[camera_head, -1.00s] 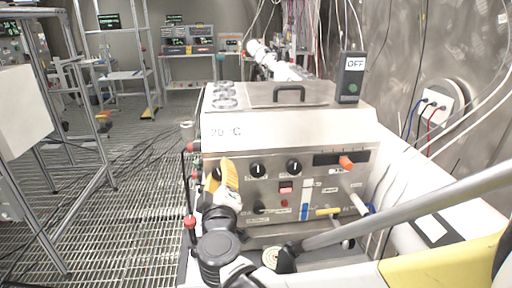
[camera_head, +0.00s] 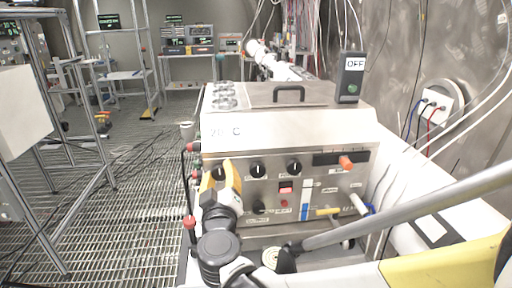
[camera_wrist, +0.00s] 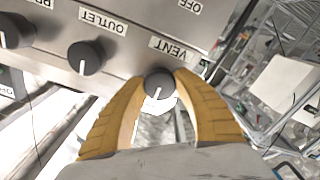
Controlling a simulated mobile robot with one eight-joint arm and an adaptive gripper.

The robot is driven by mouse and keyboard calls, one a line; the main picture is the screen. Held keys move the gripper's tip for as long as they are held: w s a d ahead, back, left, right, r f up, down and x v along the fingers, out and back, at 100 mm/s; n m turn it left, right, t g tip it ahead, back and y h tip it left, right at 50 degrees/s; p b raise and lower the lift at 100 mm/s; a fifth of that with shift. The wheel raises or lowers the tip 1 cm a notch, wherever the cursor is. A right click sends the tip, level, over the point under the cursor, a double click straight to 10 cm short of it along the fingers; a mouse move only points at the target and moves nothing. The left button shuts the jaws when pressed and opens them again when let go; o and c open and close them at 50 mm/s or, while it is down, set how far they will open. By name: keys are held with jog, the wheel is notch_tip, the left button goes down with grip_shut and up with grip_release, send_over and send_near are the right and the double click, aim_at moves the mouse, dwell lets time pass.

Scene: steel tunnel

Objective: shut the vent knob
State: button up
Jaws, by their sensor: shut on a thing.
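In the head view my gripper (camera_head: 222,178) is at the panel's left end, around the leftmost knob (camera_head: 219,172) of the upper row. My fingers partly hide that knob there. In the wrist view the pointer line runs downward, slightly left.
The outlet knob (camera_wrist: 86,58) is beside the vent knob. Red-tipped levers (camera_head: 190,222) stand at the left edge. A grey bar (camera_head: 400,215) crosses the front right.

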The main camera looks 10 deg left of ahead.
jog(key=o, duration=1.2)
jog(key=v, duration=1.2)
jog(key=shift+a, duration=0.1)
